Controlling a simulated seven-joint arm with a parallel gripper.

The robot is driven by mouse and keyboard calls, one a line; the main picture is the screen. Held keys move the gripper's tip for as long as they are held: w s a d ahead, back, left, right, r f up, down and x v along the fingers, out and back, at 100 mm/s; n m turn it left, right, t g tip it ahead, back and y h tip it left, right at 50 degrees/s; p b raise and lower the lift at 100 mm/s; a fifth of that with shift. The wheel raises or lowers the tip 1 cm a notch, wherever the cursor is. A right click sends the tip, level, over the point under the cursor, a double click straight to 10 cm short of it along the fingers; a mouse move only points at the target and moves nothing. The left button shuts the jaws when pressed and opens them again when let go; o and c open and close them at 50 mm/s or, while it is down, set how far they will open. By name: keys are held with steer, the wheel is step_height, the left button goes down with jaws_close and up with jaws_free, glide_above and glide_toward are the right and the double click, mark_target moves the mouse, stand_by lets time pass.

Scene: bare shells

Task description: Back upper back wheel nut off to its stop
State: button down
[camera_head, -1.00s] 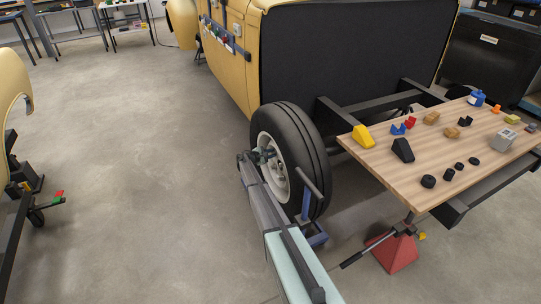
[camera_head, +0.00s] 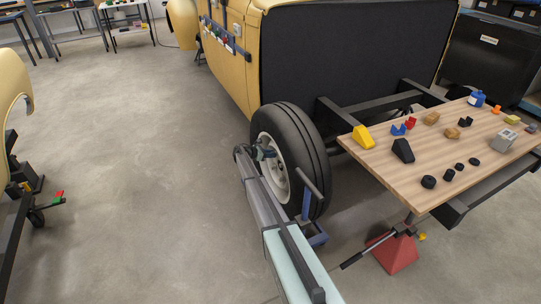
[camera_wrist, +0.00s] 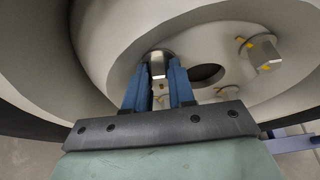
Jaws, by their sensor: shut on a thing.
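The back wheel (camera_head: 290,160) has a black tyre and a pale rim, and stands at the rear of the yellow body shell. In the wrist view the pale wheel disc (camera_wrist: 125,45) fills the upper part. My gripper (camera_wrist: 160,78) has its blue fingers shut on a bright metal wheel nut (camera_wrist: 158,68) beside the dark centre hole. In the head view my gripper (camera_head: 266,151) reaches to the wheel face, and its fingertips are small there. Another nut (camera_wrist: 262,50) with yellow marks sits on the disc to the right, apart from the fingers. The held nut's thread is hidden.
A wooden table (camera_head: 440,170) with several small parts stands right of the wheel. A blue stand (camera_head: 317,238) is at the tyre's foot. A red jack stand (camera_head: 395,252) stands under the table. The floor left of the wheel is clear.

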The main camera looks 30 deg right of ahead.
stand_by(0.4)
steer(key=c, duration=0.9)
jaws_free()
steer(key=shift+c, duration=0.2)
steer(key=v, duration=1.3)
steer(key=shift+w+a, duration=0.2)
steer(key=shift+a, duration=0.15)
steer(key=shift+r, duration=0.1)
